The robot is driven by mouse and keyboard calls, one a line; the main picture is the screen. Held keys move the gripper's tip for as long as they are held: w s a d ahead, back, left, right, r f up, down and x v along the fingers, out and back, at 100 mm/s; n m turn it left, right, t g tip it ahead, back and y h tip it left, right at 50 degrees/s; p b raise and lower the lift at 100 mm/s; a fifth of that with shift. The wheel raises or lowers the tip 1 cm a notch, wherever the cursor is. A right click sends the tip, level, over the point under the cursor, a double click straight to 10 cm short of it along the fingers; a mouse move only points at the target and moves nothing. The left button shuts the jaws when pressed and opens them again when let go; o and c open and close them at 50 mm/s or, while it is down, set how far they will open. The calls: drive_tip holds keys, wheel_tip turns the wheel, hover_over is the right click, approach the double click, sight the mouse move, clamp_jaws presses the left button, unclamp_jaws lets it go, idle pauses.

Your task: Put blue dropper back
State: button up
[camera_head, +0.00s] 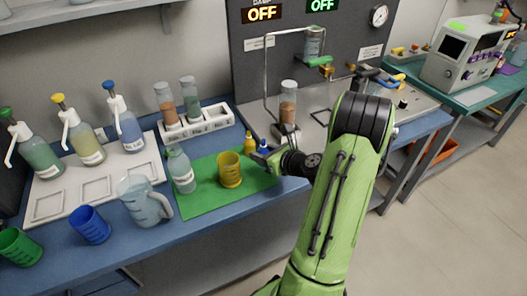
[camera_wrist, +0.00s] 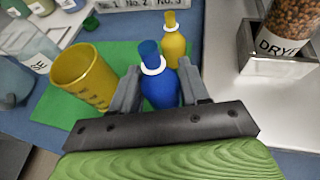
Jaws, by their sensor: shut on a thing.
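The blue dropper (camera_wrist: 158,88) is a small blue bottle with a white collar and a blue cap. In the wrist view it stands upright between the two fingers of my gripper (camera_wrist: 160,88), which is shut on it. In the head view my gripper (camera_head: 268,158) is at the right edge of the green mat (camera_head: 207,201), and the blue dropper's tip (camera_head: 263,144) just shows there. A yellow dropper (camera_wrist: 173,48) stands just behind the blue one; it also shows in the head view (camera_head: 250,144). Whether the blue dropper's base touches the surface is hidden.
A yellow cup (camera_head: 230,170) and a capped bottle (camera_head: 181,171) stand on the mat. A clear pitcher (camera_head: 144,203) is to its left. A rack of labelled slots (camera_head: 206,122) lies behind. A "DRYER" holder (camera_wrist: 272,60) with a filled tube is to the right.

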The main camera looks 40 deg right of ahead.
drive_tip(key=shift+f+b, duration=0.7)
drive_tip(key=shift+f, duration=1.05)
drive_tip(key=shift+f, duration=0.1)
drive_tip(key=o, duration=1.1)
